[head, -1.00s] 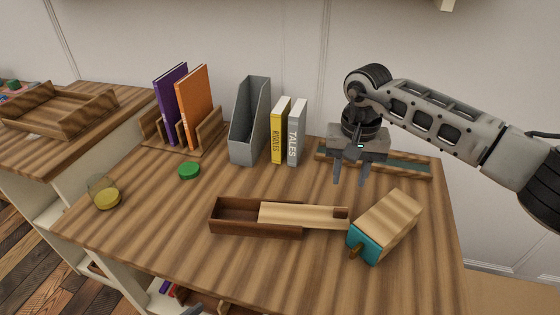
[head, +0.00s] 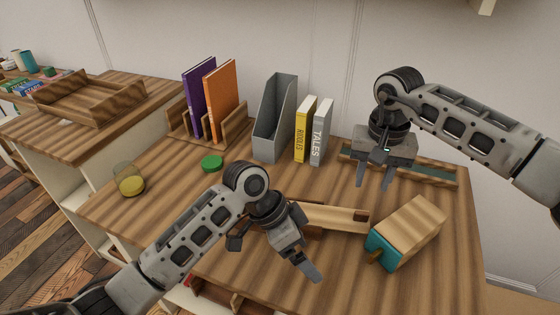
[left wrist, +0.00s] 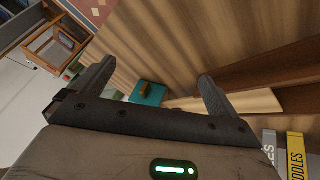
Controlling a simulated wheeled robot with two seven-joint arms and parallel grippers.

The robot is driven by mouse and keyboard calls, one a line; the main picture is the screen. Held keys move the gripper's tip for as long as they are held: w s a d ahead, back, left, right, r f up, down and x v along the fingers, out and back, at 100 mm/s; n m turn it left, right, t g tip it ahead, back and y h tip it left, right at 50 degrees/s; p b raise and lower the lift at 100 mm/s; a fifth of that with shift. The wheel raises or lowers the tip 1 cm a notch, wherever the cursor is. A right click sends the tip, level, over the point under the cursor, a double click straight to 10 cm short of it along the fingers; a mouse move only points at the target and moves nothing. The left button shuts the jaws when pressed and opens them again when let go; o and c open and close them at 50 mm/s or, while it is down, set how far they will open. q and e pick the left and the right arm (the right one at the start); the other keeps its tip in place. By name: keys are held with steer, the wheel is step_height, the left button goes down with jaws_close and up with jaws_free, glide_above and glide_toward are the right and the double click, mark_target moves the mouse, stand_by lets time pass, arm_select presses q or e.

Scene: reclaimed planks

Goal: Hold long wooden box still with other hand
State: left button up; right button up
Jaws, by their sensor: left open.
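The long wooden box is dark brown with a pale lid (head: 340,217) slid part way out to the right. In the head view my left arm hides most of the box. In the left wrist view the dark box (left wrist: 285,72) lies at the right and the lid (left wrist: 245,102) runs between and past the fingers. My left gripper (head: 278,262) is open and empty in front of the box; its spread fingers (left wrist: 153,82) show no contact I can make out. My right gripper (head: 374,184) hangs above the table behind the lid, fingers apart with nothing between them.
A wooden block with a teal end (head: 408,232) lies just right of the lid. Behind stand a grey file holder (head: 273,118), a yellow book (head: 304,130), a grey book (head: 321,132) and a rack of books (head: 236,128). A green lid (head: 212,162) and glass (head: 131,183) are left.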

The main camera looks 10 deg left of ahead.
arm_select(q)
steer(key=w+a+r+m+y, duration=0.1)
steer(key=w+r, duration=0.1)
steer(key=w+a+r+m+y, duration=0.1)
steer(key=w, duration=0.2)
steer(key=w+r+m+y, duration=0.1)
steer(key=w+r, duration=0.1)
steer(key=w, duration=0.1)
steer(key=shift+w+a+r+m+y, duration=0.2)
steer(key=shift+a+r+m+y, duration=0.1)
steer(key=shift+a+m, duration=0.1)
steer(key=w+a+r+m+y, duration=0.2)
steer(key=w+a+r+y, duration=0.1)
steer(key=w+a+r, duration=0.15)
steer(key=f, duration=1.5)
steer(key=shift+s+d, duration=0.25)
steer(key=shift+d, duration=0.05)
steer(key=c, duration=1.2)
